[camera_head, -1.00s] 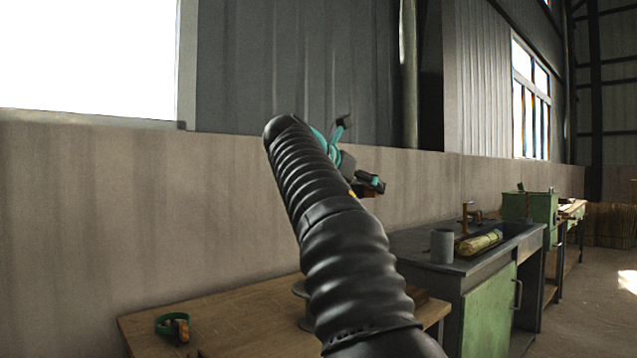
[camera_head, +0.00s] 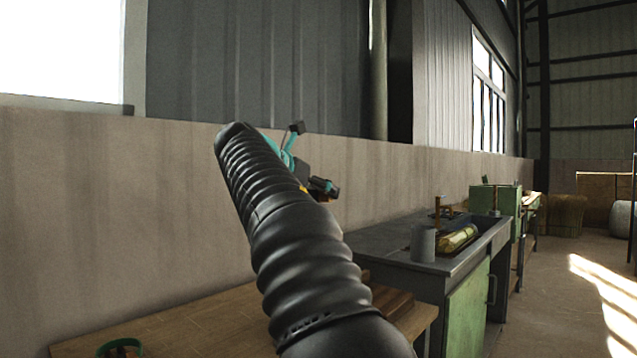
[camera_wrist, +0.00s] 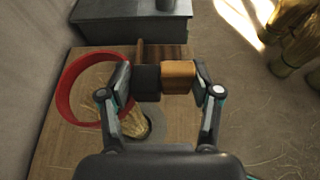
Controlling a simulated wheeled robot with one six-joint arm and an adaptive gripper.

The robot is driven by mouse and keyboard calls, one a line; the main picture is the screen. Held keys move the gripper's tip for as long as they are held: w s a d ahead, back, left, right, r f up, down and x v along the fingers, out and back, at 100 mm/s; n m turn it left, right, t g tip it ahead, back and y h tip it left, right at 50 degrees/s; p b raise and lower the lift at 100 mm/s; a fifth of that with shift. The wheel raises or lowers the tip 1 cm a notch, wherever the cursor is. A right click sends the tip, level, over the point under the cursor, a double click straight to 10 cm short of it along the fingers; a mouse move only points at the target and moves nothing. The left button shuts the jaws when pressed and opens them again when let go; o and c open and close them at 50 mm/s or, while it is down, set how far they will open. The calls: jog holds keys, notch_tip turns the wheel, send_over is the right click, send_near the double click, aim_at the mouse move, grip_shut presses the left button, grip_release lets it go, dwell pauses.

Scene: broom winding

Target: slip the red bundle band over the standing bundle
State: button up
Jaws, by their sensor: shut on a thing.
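The red band (camera_wrist: 64,104) is a wide ring at the left of the wrist view. My gripper (camera_wrist: 163,78) is shut on its dark and orange-brown grip block (camera_wrist: 178,77). The standing bundle (camera_wrist: 134,122) is pale straw on a round grey base (camera_wrist: 156,127), below the band and partly hidden by my left finger. Part of the straw shows through the band's opening, but I cannot tell whether the band is around it or above it. In the head view my gripper (camera_head: 318,188) is small and half hidden behind my arm; the red band is not visible there.
The wooden table (camera_head: 190,335) carries a green band (camera_head: 120,347) at its front left. A grey bench (camera_head: 375,243) with a grey cup (camera_head: 423,243) and a lying straw bundle (camera_head: 458,238) stands beyond it. A wall runs along the left. Open floor lies at right.

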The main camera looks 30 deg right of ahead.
jog(key=shift+f+b, duration=6.05)
jog(key=shift+f, duration=5.55)
jog(key=shift+s+r+p, duration=0.1)
jog(key=shift+r+p, duration=0.05)
jog(key=shift+p, duration=0.5)
jog(key=shift+a, duration=0.1)
jog(key=o, duration=1.3)
jog(key=shift+o, duration=0.2)
jog(key=v, duration=1.2)
